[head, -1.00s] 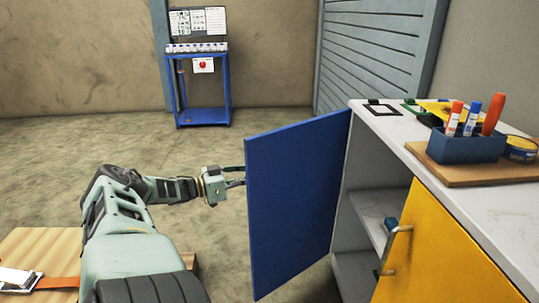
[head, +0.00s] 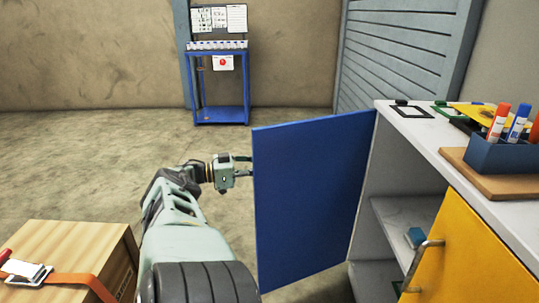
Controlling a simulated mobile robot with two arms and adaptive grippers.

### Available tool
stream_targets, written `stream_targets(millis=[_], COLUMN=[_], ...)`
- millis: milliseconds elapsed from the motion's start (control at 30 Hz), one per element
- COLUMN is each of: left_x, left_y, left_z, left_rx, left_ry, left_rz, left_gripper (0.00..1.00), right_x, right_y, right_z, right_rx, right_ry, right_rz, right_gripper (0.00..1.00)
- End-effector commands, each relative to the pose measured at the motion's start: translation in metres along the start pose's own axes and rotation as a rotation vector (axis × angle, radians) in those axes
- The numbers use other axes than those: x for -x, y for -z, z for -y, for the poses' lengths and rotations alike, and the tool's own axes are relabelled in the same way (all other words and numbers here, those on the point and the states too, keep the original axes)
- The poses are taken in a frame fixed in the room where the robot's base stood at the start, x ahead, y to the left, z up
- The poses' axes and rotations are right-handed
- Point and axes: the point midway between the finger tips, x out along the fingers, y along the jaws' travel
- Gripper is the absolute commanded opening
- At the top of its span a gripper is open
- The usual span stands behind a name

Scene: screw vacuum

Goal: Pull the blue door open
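The blue door (head: 312,200) of the white cabinet (head: 395,185) stands wide open, swung out to the left from its hinge side. Grey shelves show in the opening behind it. My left gripper (head: 246,165) is at the door's free left edge, with its fingers partly hidden behind the panel. I cannot tell whether the fingers touch the door or how far apart they are. My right gripper is not in view.
A yellow door (head: 470,255) with a metal handle is to the right of the opening. A blue pen holder (head: 497,154) stands on the cabinet top. A wooden crate (head: 75,250) is at lower left. A blue trolley (head: 220,90) stands far back. Open floor lies between.

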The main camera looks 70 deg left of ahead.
Motion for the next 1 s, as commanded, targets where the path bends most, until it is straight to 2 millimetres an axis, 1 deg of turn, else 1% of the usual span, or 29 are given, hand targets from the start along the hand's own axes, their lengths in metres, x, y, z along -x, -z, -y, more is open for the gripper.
stream_targets(millis=[100, 467, 500, 567, 1000], left_x=[0.0039, 0.0044, 0.0044, 0.0042, 0.0026], left_y=[-0.0031, -0.0029, -0.0029, -0.0027, -0.0005], left_z=[0.0008, 0.0008, 0.0008, 0.0009, 0.0007], left_rx=[0.003, 0.003, 0.003, 0.002, 0.001], left_ry=[0.004, 0.003, 0.003, 0.003, 0.000], left_rz=[0.005, 0.006, 0.006, 0.006, 0.001], left_gripper=[0.00, 0.00, 0.12, 0.17, 0.18], right_x=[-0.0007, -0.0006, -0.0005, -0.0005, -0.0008], right_y=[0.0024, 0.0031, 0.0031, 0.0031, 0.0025], right_z=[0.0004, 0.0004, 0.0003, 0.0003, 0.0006], right_rx=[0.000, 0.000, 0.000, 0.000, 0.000], right_ry=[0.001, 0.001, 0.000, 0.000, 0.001], right_rz=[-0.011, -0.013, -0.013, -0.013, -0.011], right_gripper=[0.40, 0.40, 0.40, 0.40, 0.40])
